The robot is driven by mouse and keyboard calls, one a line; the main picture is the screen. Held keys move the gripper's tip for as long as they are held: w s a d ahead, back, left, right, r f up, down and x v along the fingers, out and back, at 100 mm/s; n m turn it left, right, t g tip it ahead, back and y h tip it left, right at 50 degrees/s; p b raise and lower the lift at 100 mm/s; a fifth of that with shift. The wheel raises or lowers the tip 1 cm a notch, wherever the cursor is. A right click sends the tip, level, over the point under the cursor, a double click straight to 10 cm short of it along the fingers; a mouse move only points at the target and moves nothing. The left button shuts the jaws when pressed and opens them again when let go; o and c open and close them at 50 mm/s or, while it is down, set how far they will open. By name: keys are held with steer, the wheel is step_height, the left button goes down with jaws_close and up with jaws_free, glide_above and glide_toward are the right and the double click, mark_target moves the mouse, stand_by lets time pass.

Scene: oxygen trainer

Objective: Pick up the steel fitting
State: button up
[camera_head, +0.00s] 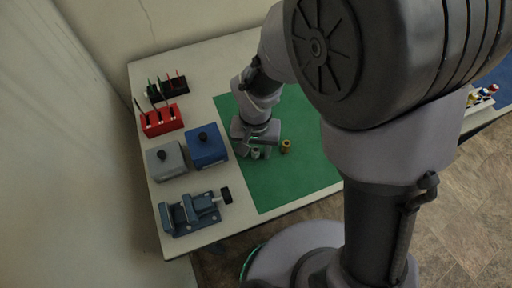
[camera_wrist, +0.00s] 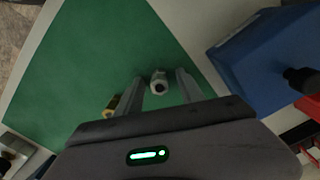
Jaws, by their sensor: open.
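The steel fitting (camera_wrist: 159,81) is a small grey metal piece with a dark round hole, on the green mat (camera_wrist: 90,60). In the wrist view it shows between the two fingertips of my gripper (camera_wrist: 160,88), with a gap on each side. My gripper is open. In the head view my gripper (camera_head: 259,148) is low over the left part of the mat, and the fitting (camera_head: 255,154) shows small and partly hidden by the fingers. I cannot tell how far down the fingers reach around it.
A brass fitting (camera_wrist: 110,105) stands just outside one finger; it also shows in the head view (camera_head: 286,146). A blue box (camera_head: 207,147), a grey box (camera_head: 166,161), a vise (camera_head: 190,213) and a red tool rack (camera_head: 162,120) stand left. The mat's right side is clear.

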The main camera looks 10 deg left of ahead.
steer(key=shift+r, duration=0.1)
jaws_close()
